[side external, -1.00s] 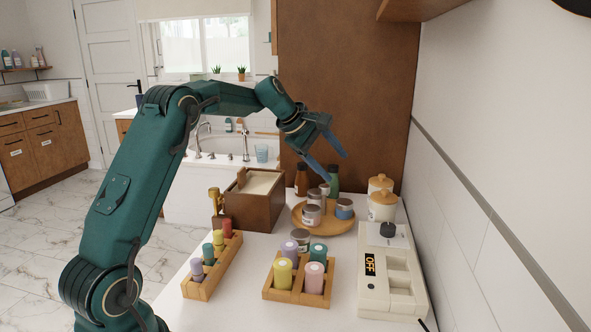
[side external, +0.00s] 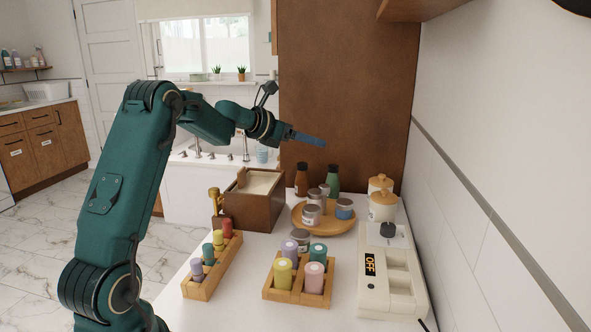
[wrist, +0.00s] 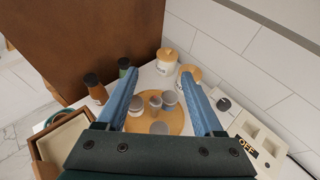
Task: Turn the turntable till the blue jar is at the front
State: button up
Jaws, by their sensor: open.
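The round wooden turntable (side external: 330,228) stands on the counter and carries several grey-lidded jars. The blue jar (side external: 344,208) is at its right side in the side view. The wrist view shows the turntable (wrist: 178,122) between my fingers, with the blue jar (wrist: 169,101) on it near the right finger. A white-labelled jar (side external: 311,215) sits at the turntable's left front, with others behind it. My gripper (side external: 323,143) is open and empty, well above the turntable and touching nothing; both blue fingers also show in the wrist view (wrist: 161,73).
A wooden box (side external: 254,207) is at left; bottle racks (side external: 298,295) and a device reading OFF (side external: 396,285) are nearer.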

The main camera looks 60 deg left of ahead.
send_near(322, 187)
jog(key=x, duration=0.4)
jog(key=shift+w+f, duration=0.15)
jog(key=shift+w, duration=0.05)
jog(key=shift+x, duration=2.5)
grip_shut()
